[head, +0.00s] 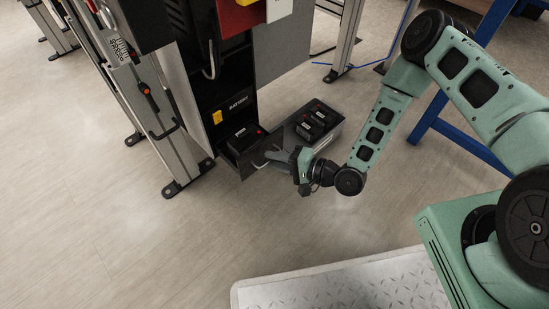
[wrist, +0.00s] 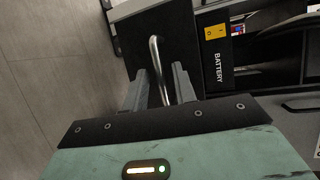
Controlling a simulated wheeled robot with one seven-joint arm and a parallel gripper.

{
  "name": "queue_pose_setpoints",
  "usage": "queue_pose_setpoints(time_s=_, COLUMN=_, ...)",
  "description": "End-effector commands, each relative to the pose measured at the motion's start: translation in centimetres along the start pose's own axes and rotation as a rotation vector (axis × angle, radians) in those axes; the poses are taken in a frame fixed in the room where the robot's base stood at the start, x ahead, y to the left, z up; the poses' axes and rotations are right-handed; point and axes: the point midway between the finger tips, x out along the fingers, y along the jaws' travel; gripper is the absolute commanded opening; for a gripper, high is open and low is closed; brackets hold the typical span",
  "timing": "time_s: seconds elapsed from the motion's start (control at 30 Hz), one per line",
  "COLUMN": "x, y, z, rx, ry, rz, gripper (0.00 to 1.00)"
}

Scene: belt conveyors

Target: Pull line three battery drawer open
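The dark battery drawer (head: 238,166) is low in the cabinet, under a black panel marked BATTERY (head: 240,103). A dark battery (head: 243,138) shows above its front. I cannot tell exactly how far the drawer stands out. In the wrist view, the drawer front (wrist: 128,42) is a dark plate with a curved metal bar handle (wrist: 154,52). My gripper (head: 268,158) is at the drawer front. In the wrist view, my gripper (wrist: 159,72) is open, with one finger on each side of the handle and a gap visible at the right finger. No line number is readable.
A metal conveyor leg (head: 130,85) stands left of the cabinet. A blue frame (head: 460,140) is at the right. The floor in front is clear.

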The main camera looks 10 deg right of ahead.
Motion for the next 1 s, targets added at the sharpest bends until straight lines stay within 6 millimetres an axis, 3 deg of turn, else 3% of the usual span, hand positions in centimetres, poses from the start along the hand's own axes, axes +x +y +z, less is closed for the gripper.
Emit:
queue_pose_setpoints(time_s=0.57, x=-0.8, y=-0.2, z=0.0, rx=0.001, ry=0.000, rz=0.000, gripper=0.30)
queue_pose_setpoints(time_s=0.77, x=-4.4, y=-0.4, z=0.0, rx=0.003, ry=0.002, rz=0.002, gripper=0.30)
queue_pose_setpoints(time_s=1.0, x=-10.2, y=-0.4, z=0.0, rx=0.002, ry=0.003, rz=0.001, gripper=0.30)
